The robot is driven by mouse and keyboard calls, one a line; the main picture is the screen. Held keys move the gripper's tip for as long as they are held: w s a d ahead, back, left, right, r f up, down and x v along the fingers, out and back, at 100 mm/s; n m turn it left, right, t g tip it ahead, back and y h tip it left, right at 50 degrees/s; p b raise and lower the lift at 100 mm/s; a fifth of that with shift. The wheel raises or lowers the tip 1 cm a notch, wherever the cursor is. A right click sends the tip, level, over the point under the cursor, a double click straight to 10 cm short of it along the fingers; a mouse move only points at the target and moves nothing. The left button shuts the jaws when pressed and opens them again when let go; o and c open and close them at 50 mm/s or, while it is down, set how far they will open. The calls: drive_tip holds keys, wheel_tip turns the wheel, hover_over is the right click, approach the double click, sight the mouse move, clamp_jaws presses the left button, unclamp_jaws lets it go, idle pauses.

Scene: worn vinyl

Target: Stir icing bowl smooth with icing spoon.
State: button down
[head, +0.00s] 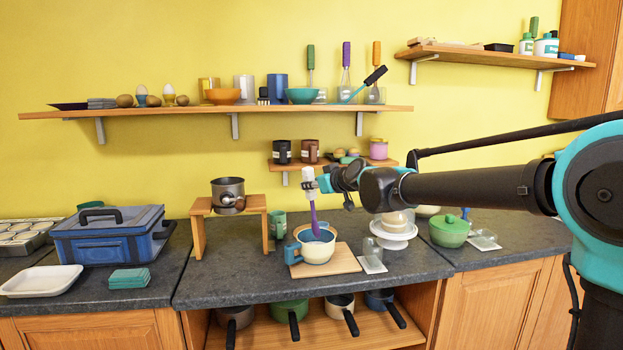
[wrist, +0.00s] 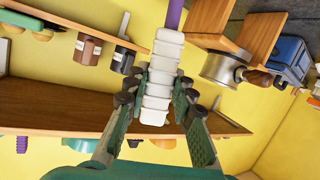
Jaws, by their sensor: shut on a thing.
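The icing bowl (head: 318,254), cream with a blue handle at its left, stands on a wooden board on the dark counter. My gripper (head: 311,186) is above the bowl and shut on the icing spoon (head: 314,219). The spoon has a white ribbed handle and a purple lower part, and hangs nearly upright. Its lower end overlaps the bowl's opening; how deep it reaches I cannot tell. In the wrist view my gripper (wrist: 157,95) has its two fingers on either side of the spoon's white handle (wrist: 158,85).
A small wooden stand (head: 228,203) with a steel pot (head: 228,188) is left of the bowl, and a green mug (head: 277,224) is behind it. Shelves hang behind. The counter front-left of the board is clear.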

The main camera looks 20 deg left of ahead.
sight(312, 201)
drive_tip(key=shift+f, duration=2.95)
